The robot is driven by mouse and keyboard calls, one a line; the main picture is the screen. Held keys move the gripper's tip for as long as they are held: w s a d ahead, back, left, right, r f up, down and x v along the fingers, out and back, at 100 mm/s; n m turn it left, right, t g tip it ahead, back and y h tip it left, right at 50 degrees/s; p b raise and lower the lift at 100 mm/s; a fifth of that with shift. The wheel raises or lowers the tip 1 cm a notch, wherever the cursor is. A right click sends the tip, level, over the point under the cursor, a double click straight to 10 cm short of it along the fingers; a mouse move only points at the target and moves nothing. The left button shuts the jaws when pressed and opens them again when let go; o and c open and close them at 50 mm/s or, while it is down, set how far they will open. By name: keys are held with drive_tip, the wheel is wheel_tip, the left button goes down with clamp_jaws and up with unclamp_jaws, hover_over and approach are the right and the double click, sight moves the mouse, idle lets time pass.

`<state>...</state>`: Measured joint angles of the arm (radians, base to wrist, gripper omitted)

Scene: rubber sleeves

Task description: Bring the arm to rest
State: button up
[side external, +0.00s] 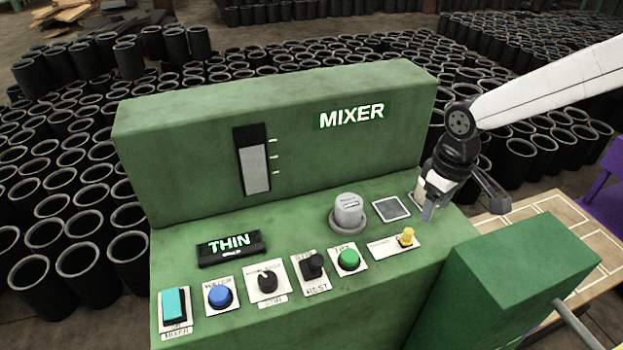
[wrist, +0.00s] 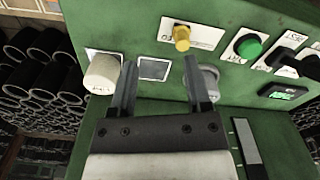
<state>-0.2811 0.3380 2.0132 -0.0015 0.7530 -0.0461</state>
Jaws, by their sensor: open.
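My gripper (side external: 428,212) is at the right end of the green mixer panel (side external: 290,240) in the side external view, fingers pointing down. In the wrist view my gripper (wrist: 158,75) has its two fingers wide apart with nothing between them. Beyond the fingers lie a small grey square plate (wrist: 153,69) and a yellow knob (wrist: 181,38). A whitish knob (wrist: 103,74) is just left of the left finger. A grey round knob (wrist: 209,82) is partly hidden behind the right finger. I cannot tell whether a finger touches the panel.
The panel's front row holds a teal switch (side external: 174,305), blue button (side external: 220,296), black knobs (side external: 267,281) and green button (side external: 348,259). A black display (side external: 229,247) reads THIN. A green box (side external: 520,270) stands at right. Many black sleeves (side external: 60,180) stand around the mixer.

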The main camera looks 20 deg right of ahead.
drive_tip(key=s+d+m, duration=0.1)
drive_tip(key=s+d, duration=0.2)
drive_tip(key=s+d+f+m+t, duration=0.1)
drive_tip(key=s+d, duration=0.2)
drive_tip(key=d, duration=0.1)
drive_tip(key=s+d+m+t, duration=0.1)
drive_tip(key=s+d, duration=0.2)
drive_tip(key=shift+s+d+f+m, duration=0.25)
drive_tip(key=shift+d+m, duration=0.05)
drive_tip(key=shift+s+d+f, duration=0.15)
drive_tip(key=shift+s+d, duration=0.15)
drive_tip(key=shift+s, duration=0.25)
drive_tip(key=shift+w, duration=0.1)
idle(1.3)
drive_tip(key=shift+w+a, duration=0.35)
drive_tip(key=shift+w, duration=0.1)
drive_tip(key=w+a+r+n+g, duration=0.1)
drive_tip(key=w+a+n, duration=0.1)
drive_tip(key=w+a, duration=0.35)
drive_tip(key=r+n+g, duration=0.1)
drive_tip(key=n, duration=0.1)
hover_over(409, 231)
